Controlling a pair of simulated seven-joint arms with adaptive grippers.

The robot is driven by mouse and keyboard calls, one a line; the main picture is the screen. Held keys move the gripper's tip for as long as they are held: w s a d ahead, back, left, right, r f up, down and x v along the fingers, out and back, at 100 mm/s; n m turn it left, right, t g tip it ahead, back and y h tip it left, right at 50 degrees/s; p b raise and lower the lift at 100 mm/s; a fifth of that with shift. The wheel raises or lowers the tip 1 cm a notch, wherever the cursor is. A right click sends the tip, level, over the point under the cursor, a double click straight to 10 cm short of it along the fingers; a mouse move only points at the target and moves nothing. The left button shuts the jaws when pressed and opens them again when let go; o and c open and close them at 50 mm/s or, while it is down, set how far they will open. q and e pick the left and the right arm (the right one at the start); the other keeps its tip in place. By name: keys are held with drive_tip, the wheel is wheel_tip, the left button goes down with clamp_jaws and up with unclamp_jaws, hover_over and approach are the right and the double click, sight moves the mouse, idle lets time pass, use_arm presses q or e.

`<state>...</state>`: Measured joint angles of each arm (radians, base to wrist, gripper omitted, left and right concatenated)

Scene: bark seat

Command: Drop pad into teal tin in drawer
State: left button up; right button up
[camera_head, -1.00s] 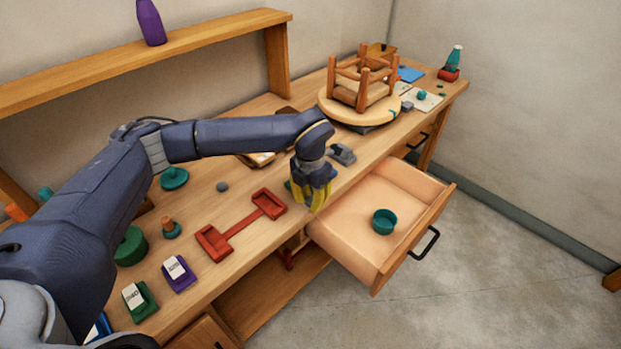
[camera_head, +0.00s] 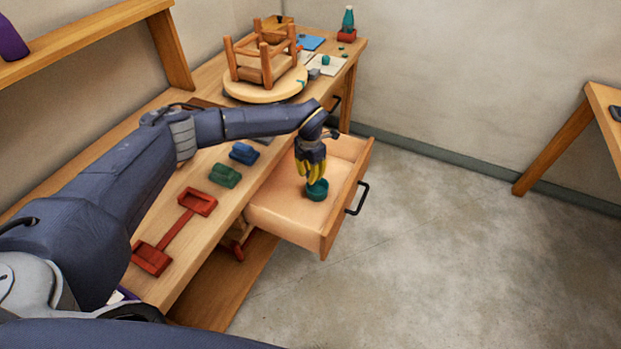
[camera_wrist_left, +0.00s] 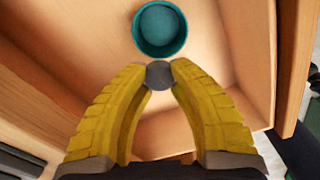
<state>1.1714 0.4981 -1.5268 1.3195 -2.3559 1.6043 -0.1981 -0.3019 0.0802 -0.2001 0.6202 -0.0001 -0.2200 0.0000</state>
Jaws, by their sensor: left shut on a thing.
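The teal tin (camera_head: 317,190) stands upright and open inside the pulled-out drawer (camera_head: 280,214). The left wrist view also shows the tin (camera_wrist_left: 160,29), round, with its inside in sight, just beyond my fingertips. My left gripper (camera_head: 312,178) hangs over the drawer, close above and beside the tin. In the left wrist view its yellow fingers are shut on a small round grey pad (camera_wrist_left: 159,75). The pad lies at the tin's near rim in that view; I cannot tell whether they touch. In the head view the pad is hidden. My right gripper is not in view.
An upturned stool (camera_head: 262,58) rests on a round turntable at the bench's far end. A red holder (camera_head: 172,235), a green block (camera_head: 225,175) and a blue block (camera_head: 244,153) lie on the bench. The floor right of the drawer is clear.

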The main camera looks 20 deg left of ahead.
use_arm(q)
drive_tip(key=shift+w+d+f, duration=0.3)
drive_tip(key=shift+w, duration=0.05)
drive_tip(key=shift+f, duration=2.8)
drive_tip(key=o, duration=0.8)
wheel_tip(320, 180, up, 12)
